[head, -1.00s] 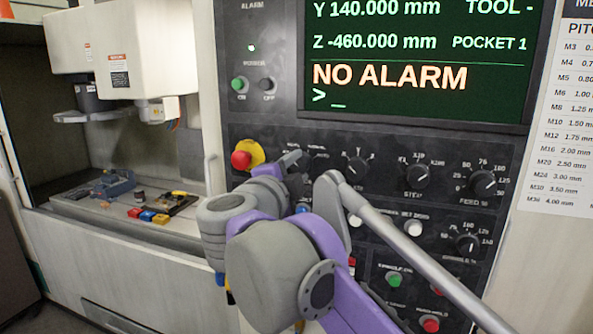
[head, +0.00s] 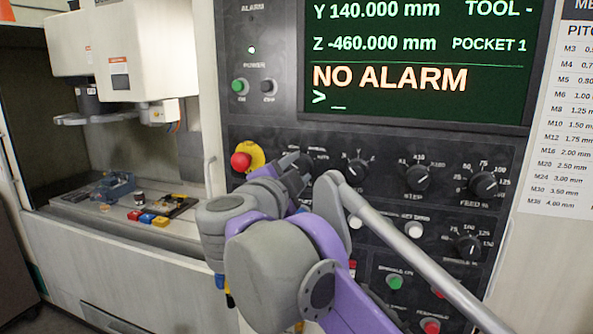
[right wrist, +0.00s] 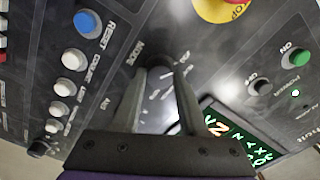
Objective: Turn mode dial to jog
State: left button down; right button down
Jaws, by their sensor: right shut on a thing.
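The mode dial (right wrist: 168,72) is on the dark control panel, mostly covered by my fingers in the right wrist view; the word MODE is printed beside it. My right gripper (head: 299,163) is at the dial, its two fingers (right wrist: 169,68) closed on it from both sides. In the head view the gripper and wrist hide the dial, and only bits of its printed labels show. I cannot read which position the dial points to. My left gripper is not in view.
A red emergency stop (head: 241,161) on a yellow base sits just left of my gripper. The axis dial (head: 357,171), step dial (head: 417,178) and feed dial (head: 484,185) lie to the right. The screen (head: 415,60) above reads NO ALARM.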

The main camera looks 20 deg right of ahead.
jog(key=shift+c, duration=2.2)
grip_release()
jog(key=b+v, duration=0.1)
jog(key=v, duration=0.9)
jog(key=shift+s+a, duration=0.25)
jog(key=shift+s, duration=0.1)
